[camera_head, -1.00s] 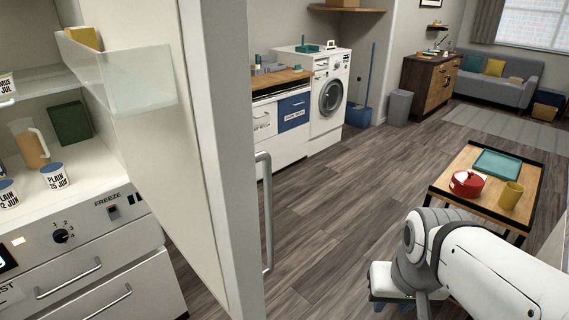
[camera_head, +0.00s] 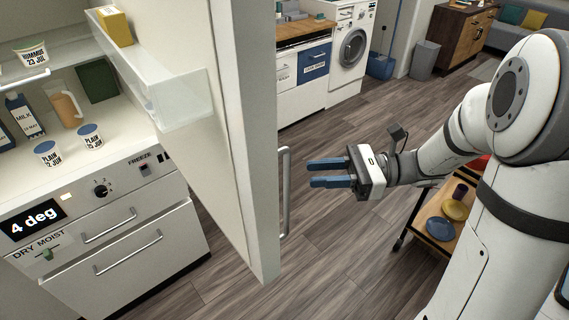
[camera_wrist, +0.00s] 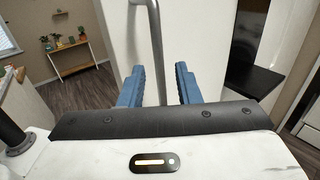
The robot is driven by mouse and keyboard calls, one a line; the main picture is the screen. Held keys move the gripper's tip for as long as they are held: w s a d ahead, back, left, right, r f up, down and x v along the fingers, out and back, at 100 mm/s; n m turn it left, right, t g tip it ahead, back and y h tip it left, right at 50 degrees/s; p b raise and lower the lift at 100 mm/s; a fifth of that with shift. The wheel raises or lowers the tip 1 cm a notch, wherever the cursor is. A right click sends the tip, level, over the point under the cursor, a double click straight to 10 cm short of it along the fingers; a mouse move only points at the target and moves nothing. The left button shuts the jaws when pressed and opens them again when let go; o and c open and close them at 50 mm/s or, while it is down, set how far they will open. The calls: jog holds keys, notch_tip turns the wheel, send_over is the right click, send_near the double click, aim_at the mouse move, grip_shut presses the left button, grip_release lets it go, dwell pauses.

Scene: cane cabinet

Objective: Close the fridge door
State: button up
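The fridge door (camera_head: 215,130) stands open, its inner side with a clear shelf facing left in the head view. Its grey bar handle (camera_head: 285,192) is on the outer side near the door's free edge. My gripper (camera_head: 312,173) is open and empty just right of the handle, fingers pointing at it. In the wrist view the handle (camera_wrist: 157,55) runs upright between the two blue fingers (camera_wrist: 158,84), in front of the white door face (camera_wrist: 190,45). The fingers do not visibly touch the handle. The fridge body (camera_head: 100,215) is at the left.
Cartons and tubs stand inside the fridge, with a yellow box (camera_head: 115,25) on the door shelf. Open wooden floor (camera_head: 330,245) lies beyond the door. A wooden trolley (camera_head: 425,222) is behind my arm. A washing machine (camera_head: 350,50) stands at the back.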

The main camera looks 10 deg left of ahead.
jog(key=p+x, duration=0.1)
jog(key=x, duration=0.6)
jog(key=shift+c, duration=0.2)
grip_shut()
